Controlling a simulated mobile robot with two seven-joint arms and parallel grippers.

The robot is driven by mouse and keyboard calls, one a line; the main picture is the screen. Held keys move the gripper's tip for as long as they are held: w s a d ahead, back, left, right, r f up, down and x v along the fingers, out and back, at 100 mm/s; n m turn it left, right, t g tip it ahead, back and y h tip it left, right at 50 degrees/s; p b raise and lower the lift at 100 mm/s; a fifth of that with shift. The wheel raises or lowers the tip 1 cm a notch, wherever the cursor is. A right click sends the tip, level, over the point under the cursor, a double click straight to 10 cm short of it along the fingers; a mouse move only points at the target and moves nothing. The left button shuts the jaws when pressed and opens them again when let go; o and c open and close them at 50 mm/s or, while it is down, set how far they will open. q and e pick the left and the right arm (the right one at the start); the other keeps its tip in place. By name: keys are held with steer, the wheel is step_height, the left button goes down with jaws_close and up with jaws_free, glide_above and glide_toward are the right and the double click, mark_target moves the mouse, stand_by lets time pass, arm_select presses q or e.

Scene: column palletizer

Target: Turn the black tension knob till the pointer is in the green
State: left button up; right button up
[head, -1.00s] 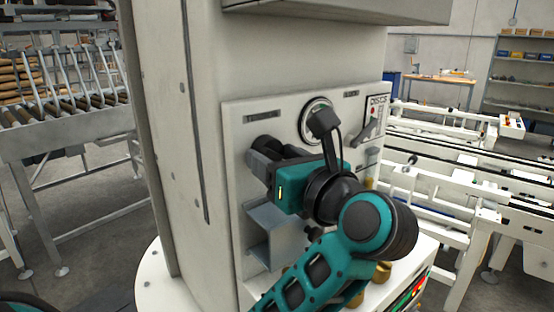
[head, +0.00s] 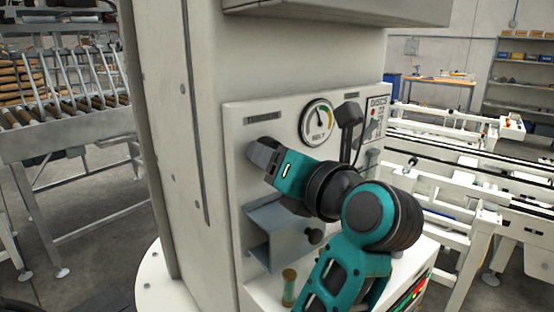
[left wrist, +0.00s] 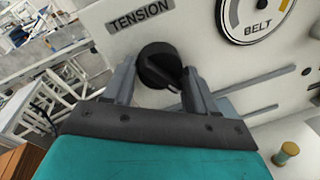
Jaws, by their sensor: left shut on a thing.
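The black tension knob (left wrist: 158,65) sits under the TENSION label on the white panel in the left wrist view. My left gripper (left wrist: 160,85) is shut on it, with one finger on each side. In the head view the left gripper (head: 262,153) reaches the panel from the right, and its fingers hide most of the knob. The round BELT gauge (head: 316,122) is up and right of the knob, now uncovered; its dark pointer stands roughly upward, but I cannot tell exactly which colour band it is on. The left wrist view cuts off the gauge's top (left wrist: 254,14). My right gripper is not in view.
A grey bracket (head: 277,236) juts from the panel below the gripper. A brass-coloured post (head: 289,286) stands below it. A black-ended lever (head: 349,116) and a DISCS label (head: 378,102) are right of the gauge. Conveyors stand on both sides.

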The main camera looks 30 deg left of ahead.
arm_select(q)
steer(key=o, duration=1)
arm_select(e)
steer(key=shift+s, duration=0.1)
